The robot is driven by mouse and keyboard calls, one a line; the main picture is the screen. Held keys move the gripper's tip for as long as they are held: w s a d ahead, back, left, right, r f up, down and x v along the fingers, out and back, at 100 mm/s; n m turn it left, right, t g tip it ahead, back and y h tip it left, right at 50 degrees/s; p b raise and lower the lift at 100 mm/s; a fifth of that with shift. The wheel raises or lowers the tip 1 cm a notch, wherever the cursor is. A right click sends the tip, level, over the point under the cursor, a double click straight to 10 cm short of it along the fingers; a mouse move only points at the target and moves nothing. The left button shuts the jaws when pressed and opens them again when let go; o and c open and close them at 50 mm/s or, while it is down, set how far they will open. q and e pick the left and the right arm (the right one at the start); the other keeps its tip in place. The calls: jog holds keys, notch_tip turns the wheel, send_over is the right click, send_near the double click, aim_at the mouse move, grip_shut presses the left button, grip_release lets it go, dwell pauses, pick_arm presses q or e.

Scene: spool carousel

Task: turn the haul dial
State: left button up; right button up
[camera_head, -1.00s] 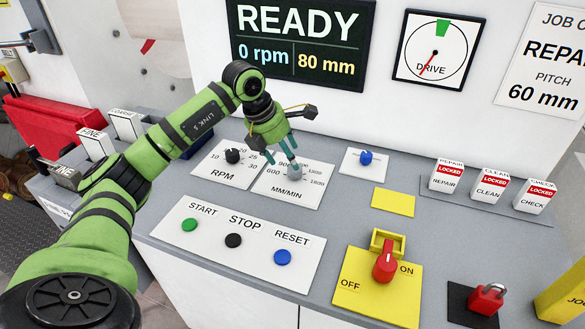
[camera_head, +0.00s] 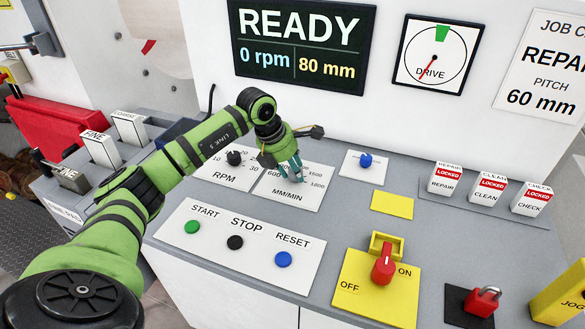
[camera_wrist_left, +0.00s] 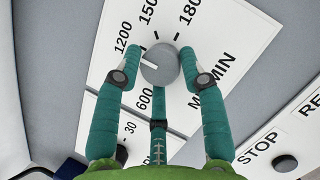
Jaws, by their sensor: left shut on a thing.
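The haul dial is a round grey knob (camera_wrist_left: 160,66) on a white MM/MIN plate (camera_wrist_left: 112,52); in the left wrist view its white mark points left, toward the part of the scale near 1200. My left gripper (camera_wrist_left: 159,64) has its teal fingers around the knob, one on each side and one at its near edge, and is shut on it. In the head view the left gripper (camera_head: 289,176) is over the middle of the MM/MIN plate (camera_head: 312,198), and its fingers hide most of the knob. My right gripper is not in view.
The black RPM knob (camera_head: 234,158) stands close left of the gripper, and a blue knob (camera_head: 365,160) stands to the right. START, STOP and RESET buttons (camera_head: 235,242) lie in front. A red switch (camera_head: 383,265) is at the front right. The screen (camera_head: 302,45) reads READY, 0 rpm, 80 mm.

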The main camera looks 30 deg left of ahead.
pick_arm(q)
jog(key=shift+s+d+f+n, duration=0.1)
jog(key=shift+d+f+n, duration=0.05)
jog(key=shift+n, duration=0.15)
jog(key=n, duration=0.1)
jog(key=n+y+b, duration=0.1)
jog(key=n, duration=0.1)
jog(key=n+y+b, duration=0.1)
jog(key=shift+d+f+n, duration=0.1)
jog(key=shift+d+n, duration=0.2)
jog(key=shift+n, duration=0.1)
jog(key=shift+d+n+y+b, duration=0.1)
jog(key=shift+n+y+b, duration=0.6)
jog(key=shift+n, duration=1)
jog(key=o, duration=1.1)
jog(key=shift+r, duration=0.25)
